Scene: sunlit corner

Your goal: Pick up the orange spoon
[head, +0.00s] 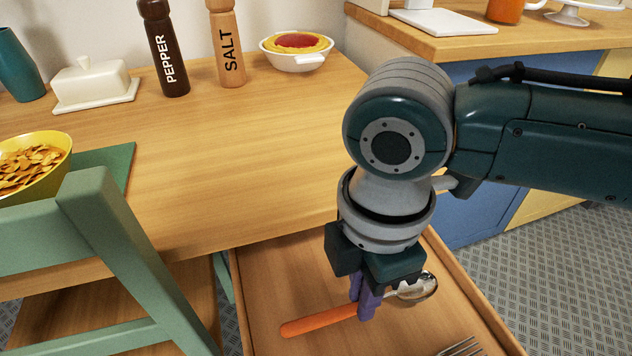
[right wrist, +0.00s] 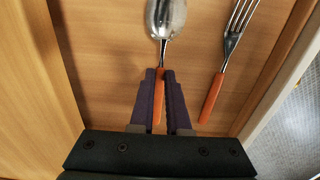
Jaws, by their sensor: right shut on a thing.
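The orange spoon lies in an open wooden drawer, its orange handle (head: 312,323) pointing left and its metal bowl (head: 418,288) to the right in the head view. My right gripper (head: 364,306) reaches down into the drawer with its purple fingers shut on the handle, near where it meets the metal. In the right wrist view the spoon's bowl (right wrist: 165,16) lies ahead of the fingertips (right wrist: 160,76), and the handle runs between the two fingers. The spoon appears to be at the drawer floor; I cannot tell whether it touches. My left gripper is not in view.
A fork with an orange handle (right wrist: 211,98) lies beside the spoon in the drawer (head: 262,290). The wooden table (head: 230,150) overhangs the drawer's back. A green chair (head: 110,235) stands at the left. Pepper and salt mills, a pie dish and a butter dish stand farther back.

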